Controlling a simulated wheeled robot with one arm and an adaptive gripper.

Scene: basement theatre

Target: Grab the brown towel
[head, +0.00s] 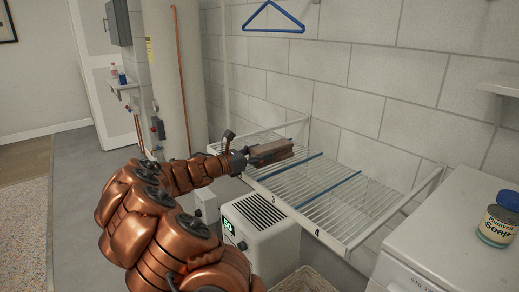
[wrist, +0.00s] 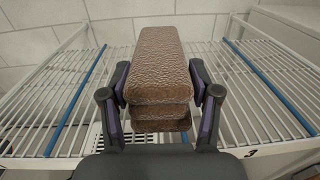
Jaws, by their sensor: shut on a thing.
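The brown towel (wrist: 158,72) is folded into a thick layered block with a textured surface. In the wrist view it sits between the two fingers of my gripper (wrist: 160,100), which are shut on its sides. In the head view the towel (head: 271,151) extends from my gripper (head: 255,158) over the left end of the white wire rack (head: 345,212). I cannot tell whether the towel's underside touches the rack wires.
Blue bars divide the rack. A blue hanger (head: 273,29) hangs on the block wall. A white unit with a vent (head: 262,212) stands below the rack's left part. A soap tin (head: 497,226) stands on a white appliance (head: 455,245) at right. A copper pipe (head: 181,80) rises behind my arm.

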